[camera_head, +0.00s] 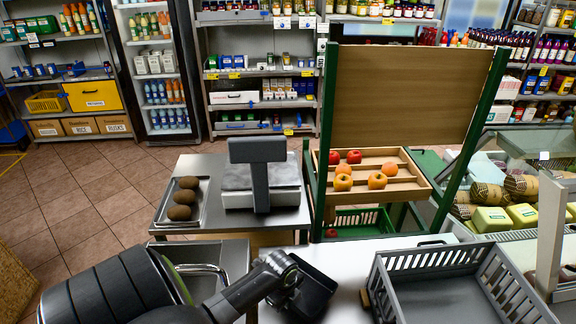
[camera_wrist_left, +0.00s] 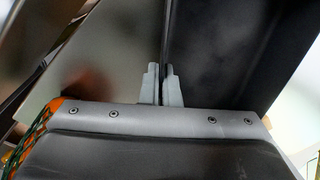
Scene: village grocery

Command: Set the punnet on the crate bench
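My left gripper (camera_wrist_left: 162,88) shows in the left wrist view with its two grey fingers almost together. A thin dark line runs up from the gap between them, and I cannot tell whether it is a thin wall held there. In the head view my left arm comes in from the lower left and ends at a black shape (camera_head: 314,290) over the pale counter; hand and any held thing cannot be told apart. I cannot clearly make out a punnet. A green-framed stand bears a wooden crate (camera_head: 415,190) with apples and orange fruit. I cannot tell whether it is the crate bench.
A grey slatted crate (camera_head: 460,257) stands empty on the counter at right. A scale (camera_head: 235,183) and a metal tray (camera_head: 198,222) with brown produce stand on the steel table. A tall wooden board (camera_head: 405,95) rises behind the fruit. Stocked shelves line the back.

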